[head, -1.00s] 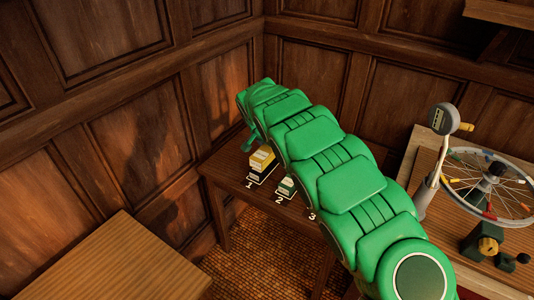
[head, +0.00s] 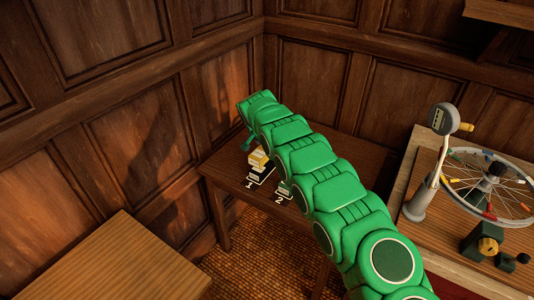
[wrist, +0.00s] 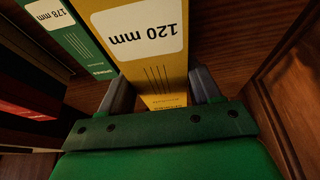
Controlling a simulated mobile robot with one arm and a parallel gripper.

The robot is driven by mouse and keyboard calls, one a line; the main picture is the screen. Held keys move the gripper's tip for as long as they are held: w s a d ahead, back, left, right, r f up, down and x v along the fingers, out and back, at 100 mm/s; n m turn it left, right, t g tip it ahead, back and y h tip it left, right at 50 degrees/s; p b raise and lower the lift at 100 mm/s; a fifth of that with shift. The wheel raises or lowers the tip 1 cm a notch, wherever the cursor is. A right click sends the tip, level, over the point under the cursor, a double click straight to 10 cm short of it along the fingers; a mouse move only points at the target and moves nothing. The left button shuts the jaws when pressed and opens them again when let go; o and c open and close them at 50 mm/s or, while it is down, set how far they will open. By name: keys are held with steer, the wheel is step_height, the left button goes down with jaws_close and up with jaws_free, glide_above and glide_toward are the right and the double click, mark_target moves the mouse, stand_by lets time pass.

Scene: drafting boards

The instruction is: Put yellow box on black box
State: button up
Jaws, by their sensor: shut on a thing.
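The yellow box (wrist: 145,45) carries a white label reading 120 mm in the wrist view. It stands between the two grey fingers of my gripper (wrist: 161,92), which is shut on it. In the head view the yellow box (head: 259,159) is at the spot marked 1 on the small wooden table, beside the end of my green arm.
A green box (wrist: 70,37) labelled 178 mm stands left of the yellow one in the wrist view, with a red box (wrist: 28,106) further left. A spoked wheel (head: 490,185) on a stand is at the right. Panelled walls close off the corner.

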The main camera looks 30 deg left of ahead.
mark_target(261, 148)
steer(key=shift+w+a+f, duration=0.3)
steer(key=shift+w+f, duration=0.05)
steer(key=shift+f, duration=0.15)
steer(key=shift+w+a+f, duration=0.3)
steer(key=shift+f, duration=0.2)
steer(key=shift+f, duration=0.15)
steer(key=shift+w+a+f, duration=0.1)
steer(key=shift+f, duration=0.05)
steer(key=shift+w+f, duration=0.1)
steer(key=shift+f, duration=1.4)
steer(key=shift+f, duration=0.1)
steer(key=o, duration=1.2)
steer(key=shift+v, duration=6.15)
